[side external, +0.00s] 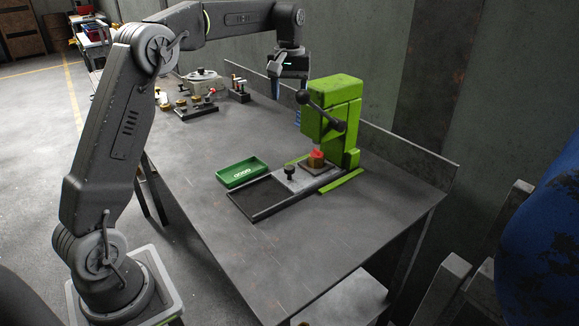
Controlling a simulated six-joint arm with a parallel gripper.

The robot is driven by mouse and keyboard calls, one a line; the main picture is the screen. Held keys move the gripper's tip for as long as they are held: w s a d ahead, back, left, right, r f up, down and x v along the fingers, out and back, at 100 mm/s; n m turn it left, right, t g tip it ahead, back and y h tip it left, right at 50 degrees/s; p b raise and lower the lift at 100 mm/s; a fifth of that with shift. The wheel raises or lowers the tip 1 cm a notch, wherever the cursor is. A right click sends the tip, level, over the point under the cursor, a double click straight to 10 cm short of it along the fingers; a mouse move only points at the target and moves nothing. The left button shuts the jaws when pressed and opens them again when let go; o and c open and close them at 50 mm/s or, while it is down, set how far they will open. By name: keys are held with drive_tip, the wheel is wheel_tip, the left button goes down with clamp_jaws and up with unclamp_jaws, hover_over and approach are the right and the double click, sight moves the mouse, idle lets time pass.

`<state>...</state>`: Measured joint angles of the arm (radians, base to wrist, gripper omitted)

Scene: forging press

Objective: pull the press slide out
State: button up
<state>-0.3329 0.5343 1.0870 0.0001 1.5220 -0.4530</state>
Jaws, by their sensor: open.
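The green press (343,112) stands on the table with a black ball-ended lever on its front. The press slide (300,182) is a light grey plate at the press's foot, with a dark knob (290,173) standing up at its near-left end. A brown block with a red top (316,159) sits on the slide under the press head. The slide's dark track (258,199) runs out to the front left and its outer part is empty. My gripper (289,92) points down, open, behind and left of the press head, well apart from the knob. The press partly hides its fingers.
A green tray (242,171) lies just left of the track. Fixtures with small knobs (196,106) and a round-topped grey device (202,82) stand on the far left of the table. A low wall (408,158) edges the back. The table front is clear.

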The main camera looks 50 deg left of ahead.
sight(289, 167)
wheel_tip(289, 167, down, 22)
idle(0.6)
clamp_jaws()
idle(0.4)
